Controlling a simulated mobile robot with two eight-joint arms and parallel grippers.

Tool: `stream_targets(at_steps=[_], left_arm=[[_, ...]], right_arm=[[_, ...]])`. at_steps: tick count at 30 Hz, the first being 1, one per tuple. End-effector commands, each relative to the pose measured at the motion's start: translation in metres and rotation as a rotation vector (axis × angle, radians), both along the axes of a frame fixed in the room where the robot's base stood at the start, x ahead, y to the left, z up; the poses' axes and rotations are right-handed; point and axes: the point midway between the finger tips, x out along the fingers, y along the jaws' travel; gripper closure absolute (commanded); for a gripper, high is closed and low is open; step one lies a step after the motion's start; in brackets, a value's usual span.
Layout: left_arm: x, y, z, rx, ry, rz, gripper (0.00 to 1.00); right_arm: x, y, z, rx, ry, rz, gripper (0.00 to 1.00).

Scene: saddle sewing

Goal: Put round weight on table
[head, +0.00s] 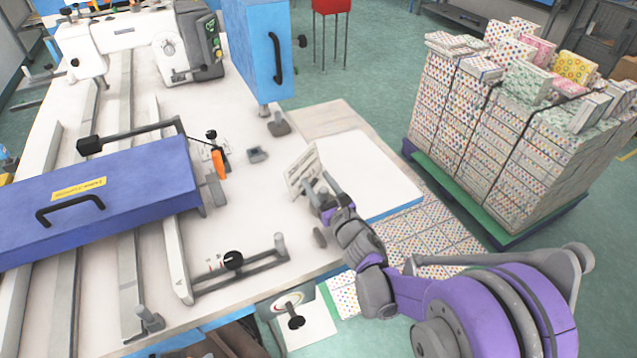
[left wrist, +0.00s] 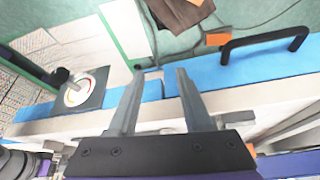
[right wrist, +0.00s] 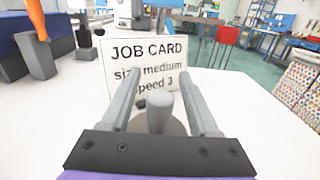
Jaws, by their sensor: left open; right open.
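The round weight (right wrist: 159,112) is grey, with an upright knob above a round base, in the right wrist view. Its knob stands between the spread fingers of my right gripper (right wrist: 165,100), with gaps showing beside it. In the head view my right gripper (head: 328,192) is low over the white table (head: 255,205), close to the job card (head: 303,172). It hides much of the weight there. My left gripper (left wrist: 155,98) is open and empty in its wrist view, above the table's blue edge.
The job card stands just beyond the weight. A blue-lidded case (head: 120,200) and the sewing machine (head: 150,45) occupy the left. A dial plate (head: 300,318) sits at the front edge. Stacked patterned boxes (head: 480,130) stand right. The table's right part is clear.

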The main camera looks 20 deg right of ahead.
Motion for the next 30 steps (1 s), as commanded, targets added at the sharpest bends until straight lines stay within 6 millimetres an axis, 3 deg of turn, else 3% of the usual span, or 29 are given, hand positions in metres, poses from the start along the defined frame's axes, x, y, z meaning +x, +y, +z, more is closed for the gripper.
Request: stream_targets(at_steps=[5,12,18,24,30], left_arm=[[0.000,0.000,0.000,0.000,0.000,0.000,0.50],[0.000,0.000,-0.003,0.000,0.001,0.000,0.50],[0.000,0.000,-0.004,0.000,0.001,0.000,0.50],[0.000,0.000,-0.004,0.000,0.001,0.000,0.50],[0.000,0.000,-0.004,0.000,0.001,0.000,0.50]], right_arm=[[-0.019,-0.004,0.002,-0.002,0.000,-0.001,0.39],[-0.071,-0.015,0.002,-0.002,0.000,-0.002,0.39],[-0.104,-0.021,0.002,0.000,0.000,-0.002,0.39],[-0.118,-0.023,0.002,-0.001,0.000,0.000,0.39],[-0.118,-0.023,0.002,0.000,0.000,0.000,0.39]])
